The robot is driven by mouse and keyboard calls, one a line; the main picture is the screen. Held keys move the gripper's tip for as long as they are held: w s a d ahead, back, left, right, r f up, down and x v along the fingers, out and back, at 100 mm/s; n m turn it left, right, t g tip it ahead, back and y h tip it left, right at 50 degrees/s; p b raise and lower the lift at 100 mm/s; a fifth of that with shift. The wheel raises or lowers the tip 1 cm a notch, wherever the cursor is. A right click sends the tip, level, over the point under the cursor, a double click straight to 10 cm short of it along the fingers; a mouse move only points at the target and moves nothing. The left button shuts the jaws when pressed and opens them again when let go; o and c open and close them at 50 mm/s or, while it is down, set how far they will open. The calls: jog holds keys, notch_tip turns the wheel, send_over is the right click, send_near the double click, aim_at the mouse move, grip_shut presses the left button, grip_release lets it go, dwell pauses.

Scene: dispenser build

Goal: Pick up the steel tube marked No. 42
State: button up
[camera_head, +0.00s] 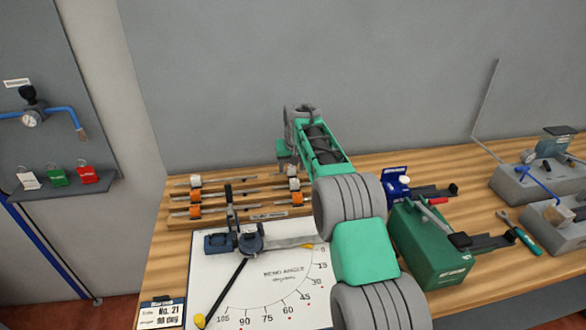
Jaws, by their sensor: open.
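Several steel tubes (245,191) lie across a wooden rack at the back of the bench. They have orange and white collars at their ends. The markings are too small to read, so I cannot tell which tube is No. 42. My gripper (288,163) is above the back right part of the rack, pointing down, open. No tube shows between its fingers. My arm hides the area just right of the rack.
A tube bender (252,240) with a long black handle stands on a white bend-angle board (212,275). A card (168,312) reads No. 21.

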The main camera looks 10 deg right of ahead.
jog(key=shift+w+f, duration=0.1)
jog(key=shift+f, duration=0.05)
grip_shut()
dwell(0.4)
